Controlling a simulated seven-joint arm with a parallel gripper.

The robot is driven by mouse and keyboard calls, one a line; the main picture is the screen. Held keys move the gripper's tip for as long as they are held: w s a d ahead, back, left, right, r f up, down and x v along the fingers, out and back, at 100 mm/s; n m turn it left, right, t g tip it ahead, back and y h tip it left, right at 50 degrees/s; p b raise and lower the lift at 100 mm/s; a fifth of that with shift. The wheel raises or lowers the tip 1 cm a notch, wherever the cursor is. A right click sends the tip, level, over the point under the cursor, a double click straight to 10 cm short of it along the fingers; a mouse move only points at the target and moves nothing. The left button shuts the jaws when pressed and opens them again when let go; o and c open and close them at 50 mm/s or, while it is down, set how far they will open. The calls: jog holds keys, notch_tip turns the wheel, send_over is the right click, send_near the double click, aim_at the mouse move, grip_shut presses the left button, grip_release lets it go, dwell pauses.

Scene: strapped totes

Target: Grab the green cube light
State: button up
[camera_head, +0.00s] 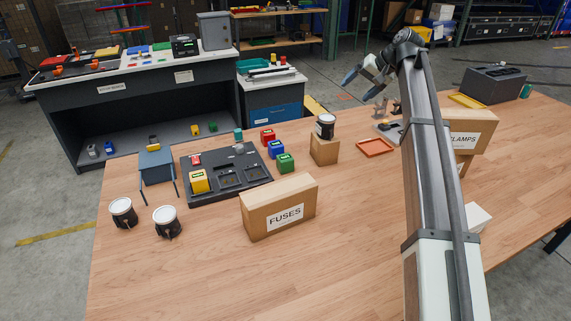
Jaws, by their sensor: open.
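The green cube light (285,163) sits on the wooden table, just right of the dark panel and behind the FUSES box. The blue cube light (276,150) and the red cube light (267,136) stand behind it in a row. A yellow cube light (199,181) sits in the front left part of the dark panel (232,195). My gripper (346,84) is open and empty, raised above the far side of the table, up and right of the green cube.
The FUSES box (279,207) stands close in front of the green cube. A dark can (325,126) stands on a wooden block (323,149) to the right. An orange tray (375,147) lies farther right. Two dark cans (167,222) stand front left. The table front is clear.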

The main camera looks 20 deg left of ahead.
jog(key=s+a+f+n+g+h, duration=0.1)
jog(key=s+a+f+n+h, duration=0.15)
jog(key=s+a, duration=0.4)
jog(key=s+a+f+n+g+h, duration=0.1)
jog(key=s+a+f+n+g, duration=0.2)
jog(key=a, duration=0.6)
jog(key=t+h, duration=0.2)
jog(key=h, duration=0.2)
send_over(285, 157)
notch_tip(285, 157, down, 7)
jog(key=shift+n, duration=0.45)
jog(key=f, duration=0.7)
jog(key=shift+a+f, duration=0.2)
jog(key=shift+a, duration=0.15)
jog(key=shift+d+f, duration=0.2)
jog(key=shift+f, duration=1.15)
jog(key=shift+d+f, duration=0.2)
jog(key=shift+f, duration=1.1)
jog(key=shift+c, duration=0.2)
jog(key=c, duration=1.2)
jog(key=shift+r, duration=0.15)
